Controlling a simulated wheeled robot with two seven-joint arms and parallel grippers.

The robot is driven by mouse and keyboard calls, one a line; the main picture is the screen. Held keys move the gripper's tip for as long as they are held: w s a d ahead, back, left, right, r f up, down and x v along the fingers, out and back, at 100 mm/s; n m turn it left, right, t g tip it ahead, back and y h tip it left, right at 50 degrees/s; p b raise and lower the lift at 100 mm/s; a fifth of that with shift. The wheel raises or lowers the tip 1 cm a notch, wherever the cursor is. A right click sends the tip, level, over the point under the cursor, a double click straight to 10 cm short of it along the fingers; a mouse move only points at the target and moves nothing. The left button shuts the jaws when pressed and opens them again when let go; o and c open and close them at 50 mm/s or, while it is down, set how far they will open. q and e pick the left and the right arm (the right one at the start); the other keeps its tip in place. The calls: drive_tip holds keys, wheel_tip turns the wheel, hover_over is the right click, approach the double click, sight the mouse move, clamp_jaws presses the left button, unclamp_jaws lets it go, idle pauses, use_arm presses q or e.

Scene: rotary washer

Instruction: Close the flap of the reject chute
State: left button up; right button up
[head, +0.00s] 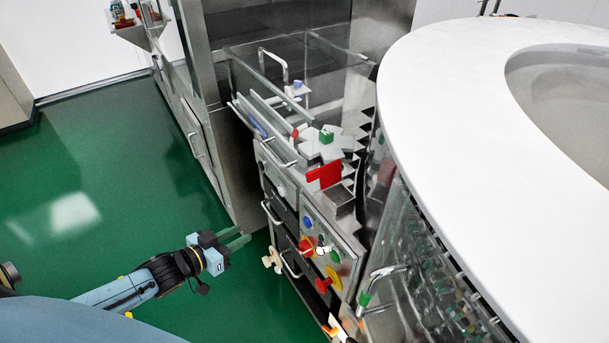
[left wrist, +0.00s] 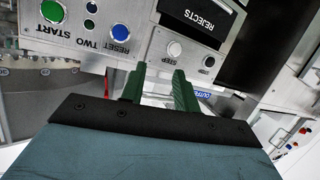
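In the left wrist view, a plate lettered REJECTS (left wrist: 205,17) is at the top edge, set in a dark frame on the pale machine front. The chute is partly cut off there, and I cannot tell how far its flap stands open. My left gripper (head: 244,236) is in front of the machine, left of its control panel in the head view, above the green floor. Its green fingers also show in the left wrist view (left wrist: 159,70), apart with nothing between them. They point toward the panel below the REJECTS plate. My right gripper is not in view.
The control panel (head: 325,248) carries coloured buttons and red-and-yellow knobs. Blue and green buttons also show in the left wrist view (left wrist: 120,32). A large white round top (head: 450,110) fills the right. Handles stick out from the cabinet front. Green floor (head: 90,200) is clear at left.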

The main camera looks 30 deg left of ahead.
sight(307, 178)
use_arm(q)
drive_tip(key=w+d+r+m+t+h, duration=0.1)
drive_tip(key=d+r+h, duration=0.2)
drive_tip(key=r, duration=0.4)
drive_tip(key=w+d+r+m+h, duration=0.1)
drive_tip(key=d+r+h, duration=0.15)
drive_tip(key=r, duration=0.45)
drive_tip(key=x, duration=1.3)
clamp_jaws()
